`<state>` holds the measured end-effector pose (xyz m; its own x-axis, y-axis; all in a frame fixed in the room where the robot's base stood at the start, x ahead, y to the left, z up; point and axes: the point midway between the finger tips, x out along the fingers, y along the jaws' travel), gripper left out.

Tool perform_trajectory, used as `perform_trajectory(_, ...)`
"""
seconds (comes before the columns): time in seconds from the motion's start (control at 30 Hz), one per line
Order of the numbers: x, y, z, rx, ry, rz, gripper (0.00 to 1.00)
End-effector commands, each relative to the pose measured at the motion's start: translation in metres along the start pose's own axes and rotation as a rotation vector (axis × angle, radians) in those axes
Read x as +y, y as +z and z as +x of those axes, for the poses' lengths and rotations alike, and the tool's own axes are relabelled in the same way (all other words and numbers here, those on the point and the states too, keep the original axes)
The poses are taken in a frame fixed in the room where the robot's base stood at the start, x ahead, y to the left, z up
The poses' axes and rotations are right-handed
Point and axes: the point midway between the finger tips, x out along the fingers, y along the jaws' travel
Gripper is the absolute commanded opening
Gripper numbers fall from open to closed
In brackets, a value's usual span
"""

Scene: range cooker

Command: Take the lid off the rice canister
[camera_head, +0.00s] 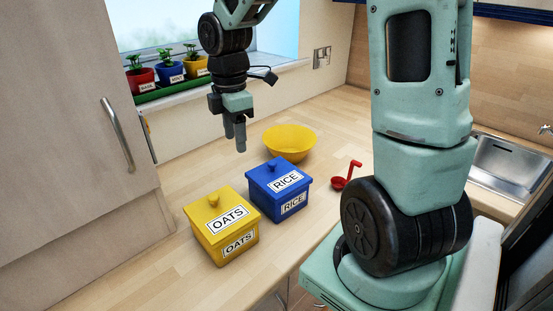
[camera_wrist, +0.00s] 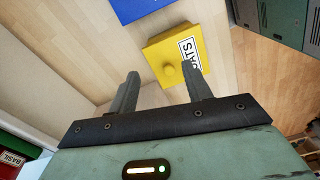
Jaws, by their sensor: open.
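The blue rice canister (camera_head: 280,199) stands on the wooden counter with its blue lid (camera_head: 279,176) on. The lid has a small knob (camera_head: 279,160) and a RICE label. In the wrist view only part of the blue canister (camera_wrist: 137,8) shows at the top edge. My gripper (camera_head: 237,146) is open and empty, in the air above and behind the canisters, pointing down. In the wrist view my gripper's fingers (camera_wrist: 160,90) are spread, with nothing between them.
A yellow oats canister (camera_head: 221,229) stands to the left of the blue one. A yellow bowl (camera_head: 289,141) stands behind, and a red ladle (camera_head: 346,178) lies to the right. Potted herbs (camera_head: 169,72) line the windowsill. The counter's front left is clear.

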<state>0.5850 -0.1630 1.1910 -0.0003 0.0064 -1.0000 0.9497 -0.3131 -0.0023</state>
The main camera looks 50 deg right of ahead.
Motion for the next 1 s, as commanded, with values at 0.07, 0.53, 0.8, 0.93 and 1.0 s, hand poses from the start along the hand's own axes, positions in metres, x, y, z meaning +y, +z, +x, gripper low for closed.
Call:
perform_trajectory(0.07,0.018,0.036,-0.023,0.0,0.0,-0.039,0.49)
perform_trajectory(0.53,0.039,0.105,-0.016,-0.003,-0.004,-0.164,0.49)
perform_trajectory(0.8,0.039,0.105,0.041,-0.004,-0.004,-0.162,0.49)
perform_trajectory(0.93,0.04,0.105,0.064,-0.004,-0.003,-0.162,0.49)
perform_trajectory(1.0,0.04,0.105,0.072,-0.005,-0.001,-0.161,0.49)
